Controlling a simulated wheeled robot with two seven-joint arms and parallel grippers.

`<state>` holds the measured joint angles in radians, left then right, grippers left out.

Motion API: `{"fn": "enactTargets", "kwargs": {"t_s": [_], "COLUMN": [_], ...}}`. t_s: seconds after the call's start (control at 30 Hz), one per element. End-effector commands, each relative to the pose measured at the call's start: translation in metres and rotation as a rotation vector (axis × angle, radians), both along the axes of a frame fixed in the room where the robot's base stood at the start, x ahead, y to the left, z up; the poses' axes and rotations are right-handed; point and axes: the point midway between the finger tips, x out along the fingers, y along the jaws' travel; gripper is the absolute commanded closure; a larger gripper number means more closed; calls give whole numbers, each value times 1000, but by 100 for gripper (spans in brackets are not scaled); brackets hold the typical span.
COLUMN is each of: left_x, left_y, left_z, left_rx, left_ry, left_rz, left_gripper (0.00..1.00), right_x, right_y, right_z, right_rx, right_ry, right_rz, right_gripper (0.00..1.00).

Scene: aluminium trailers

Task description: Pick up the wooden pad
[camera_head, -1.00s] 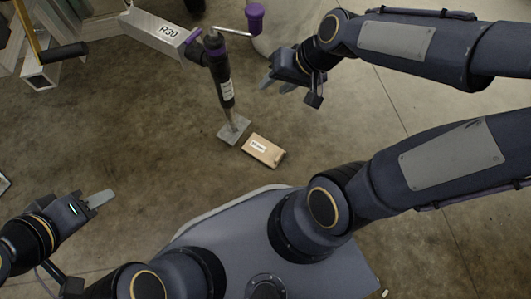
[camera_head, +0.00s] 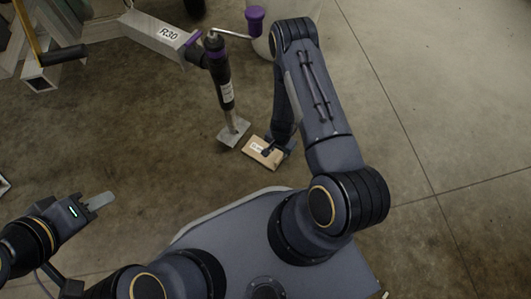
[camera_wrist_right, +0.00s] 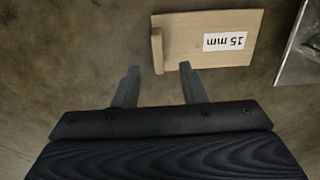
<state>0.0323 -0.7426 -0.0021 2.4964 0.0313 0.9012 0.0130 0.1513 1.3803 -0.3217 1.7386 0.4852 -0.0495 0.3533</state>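The wooden pad (camera_head: 252,152) is a flat tan board with a white label, lying on the concrete floor beside the foot of the trailer's jack leg. In the right wrist view the pad (camera_wrist_right: 190,42) shows its label reading "15 mm" upside down and a small upright wooden block at its left end. My right gripper (camera_wrist_right: 160,69) is open, its fingertips just short of the pad, with the block lined up between them. In the head view the right hand covers part of the pad. My left gripper (camera_head: 101,201) is empty over bare floor at the lower left; its finger gap is unclear.
The jack leg (camera_head: 222,82) stands on a metal foot plate (camera_head: 233,134) close to the pad's left; the plate also shows in the right wrist view (camera_wrist_right: 296,65). The trailer beam marked R30 (camera_head: 155,33) is above. Floor to the right is clear.

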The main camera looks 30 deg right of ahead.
Motion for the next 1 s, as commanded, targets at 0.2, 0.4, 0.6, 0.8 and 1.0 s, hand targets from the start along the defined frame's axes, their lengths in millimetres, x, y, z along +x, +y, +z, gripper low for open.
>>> {"fn": "enactTargets", "kwargs": {"t_s": [0.2, 0.4, 0.6, 0.8, 1.0], "left_x": [0, 0, 0, 0, 0], "left_y": [0, 0, 0, 0, 0], "left_z": [-14, -28, -47, -46, -46], "left_rx": [0, 0, 0, 0, 0], "left_ry": [0, 0, 0, 0, 0], "left_rz": [0, 0, 0, 0, 0], "left_gripper": [64, 64, 64, 64, 64], "right_x": [-3, -2, -1, -1, -1], "right_y": [-1, -2, -4, -4, -4], "right_z": [-29, -49, -79, -80, -80], "right_rx": [-5, -4, -3, -3, -3], "right_ry": [4, 5, 5, 4, 4], "right_rz": [-2, -1, 0, 0, 0], "right_gripper": [62, 62, 62, 62, 78]}}
